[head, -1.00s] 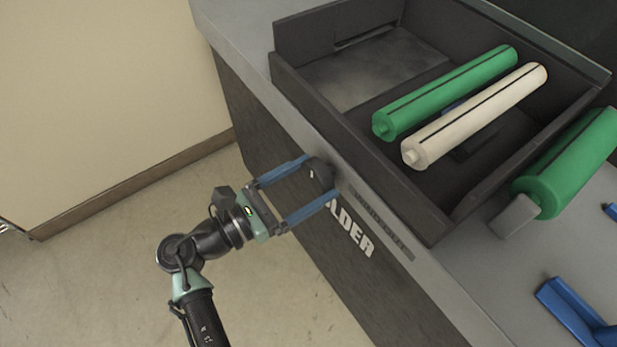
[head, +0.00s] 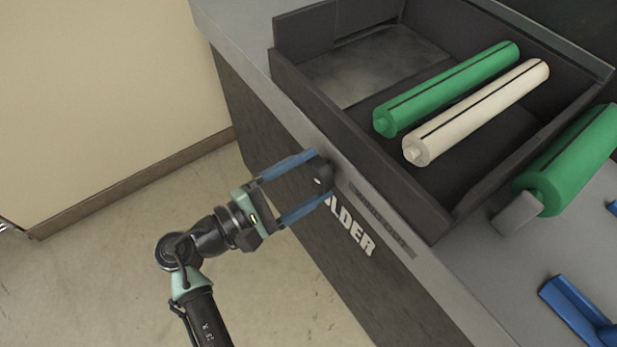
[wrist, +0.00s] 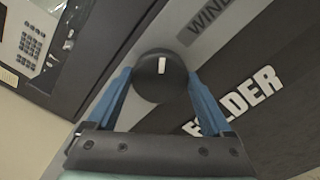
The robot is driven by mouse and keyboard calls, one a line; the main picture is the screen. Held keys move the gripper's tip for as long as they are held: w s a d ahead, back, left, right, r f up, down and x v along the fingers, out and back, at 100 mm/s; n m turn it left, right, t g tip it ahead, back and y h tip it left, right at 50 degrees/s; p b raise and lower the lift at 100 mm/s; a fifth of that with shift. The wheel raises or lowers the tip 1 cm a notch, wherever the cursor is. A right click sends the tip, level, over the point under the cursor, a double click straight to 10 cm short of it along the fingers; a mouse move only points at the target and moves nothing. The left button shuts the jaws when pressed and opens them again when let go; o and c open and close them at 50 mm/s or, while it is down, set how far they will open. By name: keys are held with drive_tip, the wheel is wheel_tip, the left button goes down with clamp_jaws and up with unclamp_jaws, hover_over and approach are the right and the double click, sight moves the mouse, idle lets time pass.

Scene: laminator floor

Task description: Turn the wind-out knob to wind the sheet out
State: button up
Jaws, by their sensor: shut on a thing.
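The wind-out knob (head: 321,174) is a round black knob with a short white mark, on the front face of the machine (head: 290,118). In the wrist view the knob (wrist: 160,84) sits between the two blue fingers, its white mark near upright in the picture. My gripper (head: 323,179) is shut on the knob, one finger on each side; it also shows in the wrist view (wrist: 160,76). A grey mottled flat area (head: 375,66) lies in the left part of the dark open tray (head: 300,80). I cannot tell whether it is the sheet.
A green roller (head: 450,88) and a cream roller (head: 480,112) lie across the tray. Another green roller (head: 575,165) and a blue part (head: 570,305) are on the grey top at right. A keypad panel (wrist: 32,42) shows in the wrist view. The floor at left is clear.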

drive_tip(key=m+b, duration=0.3)
drive_tip(key=m, duration=0.3)
drive_tip(key=shift+f, duration=0.2)
drive_tip(key=m+b, duration=0.5)
drive_tip(key=m, duration=0.1)
drive_tip(key=shift+f+m, duration=0.1)
drive_tip(key=shift+m, duration=0.3)
drive_tip(key=m+b, duration=0.3)
drive_tip(key=b, duration=0.1)
drive_tip(key=shift+m, duration=0.3)
drive_tip(key=m+b, duration=0.3)
drive_tip(key=b, duration=0.1)
drive_tip(key=shift+m, duration=0.3)
drive_tip(key=m+b, duration=0.3)
drive_tip(key=shift+b, duration=0.3)
drive_tip(key=shift+m+b, duration=0.6)
drive_tip(key=shift+b, duration=0.05)
drive_tip(key=shift+r+m, duration=0.3)
drive_tip(key=o, duration=1.1)
